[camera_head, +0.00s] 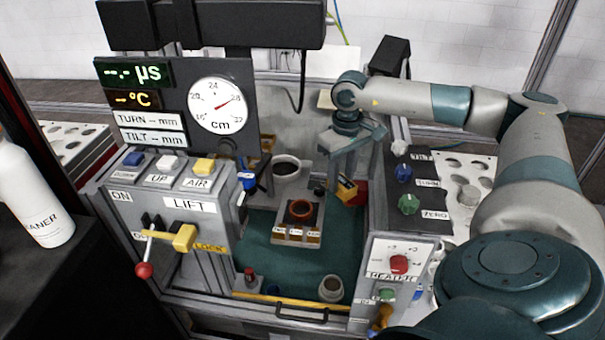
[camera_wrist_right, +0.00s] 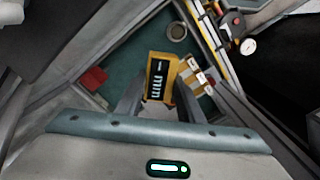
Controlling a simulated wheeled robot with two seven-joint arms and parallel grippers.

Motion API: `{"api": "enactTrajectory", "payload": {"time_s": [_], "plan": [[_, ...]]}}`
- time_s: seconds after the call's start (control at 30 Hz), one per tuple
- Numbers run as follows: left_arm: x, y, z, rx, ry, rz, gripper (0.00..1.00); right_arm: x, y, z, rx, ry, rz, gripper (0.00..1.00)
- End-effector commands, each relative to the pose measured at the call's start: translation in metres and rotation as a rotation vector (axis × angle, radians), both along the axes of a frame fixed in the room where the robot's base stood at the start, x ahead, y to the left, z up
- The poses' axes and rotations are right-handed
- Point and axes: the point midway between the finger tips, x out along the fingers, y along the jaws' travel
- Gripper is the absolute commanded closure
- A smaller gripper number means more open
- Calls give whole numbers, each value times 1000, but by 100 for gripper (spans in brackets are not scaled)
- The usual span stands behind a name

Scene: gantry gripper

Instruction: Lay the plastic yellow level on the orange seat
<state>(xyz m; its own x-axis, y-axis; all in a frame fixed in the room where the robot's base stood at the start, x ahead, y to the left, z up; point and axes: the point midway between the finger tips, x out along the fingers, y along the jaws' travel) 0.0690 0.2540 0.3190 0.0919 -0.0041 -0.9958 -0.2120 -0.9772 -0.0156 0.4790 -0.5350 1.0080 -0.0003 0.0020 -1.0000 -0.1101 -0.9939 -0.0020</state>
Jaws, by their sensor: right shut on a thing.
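The yellow level (camera_head: 346,189) is small and boxy with a dark face. My right gripper (camera_head: 343,176) is shut on it, over the right part of the teal bay. In the right wrist view the level (camera_wrist_right: 172,66) sits between the fingers (camera_wrist_right: 160,98), its dark display reading "mm". The orange seat (camera_head: 301,210) is a ring with a dark centre on a grey labelled block, left of the level and apart from it. In the right wrist view the level hides the ring, but part of the labelled block shows. My left gripper is not in view.
A red block (camera_head: 361,193) is close beside the level at the bay's right wall. A white cup (camera_head: 287,170) stands behind the seat, and a small round pot (camera_head: 331,289) in front. The knob panel (camera_head: 408,190) borders the right side. Teal floor (camera_head: 270,262) is clear.

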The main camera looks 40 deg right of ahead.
Motion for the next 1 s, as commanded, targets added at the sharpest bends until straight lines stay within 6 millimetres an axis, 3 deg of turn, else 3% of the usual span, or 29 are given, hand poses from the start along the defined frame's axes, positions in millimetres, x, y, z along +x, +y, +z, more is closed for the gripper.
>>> {"api": "enactTrajectory", "payload": {"time_s": [0.47, 0.63, 1.0], "plan": [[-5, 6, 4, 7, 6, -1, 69, 6, 2, -2, 1, 1, 1, 92], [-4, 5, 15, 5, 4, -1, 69, 25, 11, -12, 2, 2, 2, 92], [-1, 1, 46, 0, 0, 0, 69, 86, 36, -52, 1, 2, 0, 92]]}}
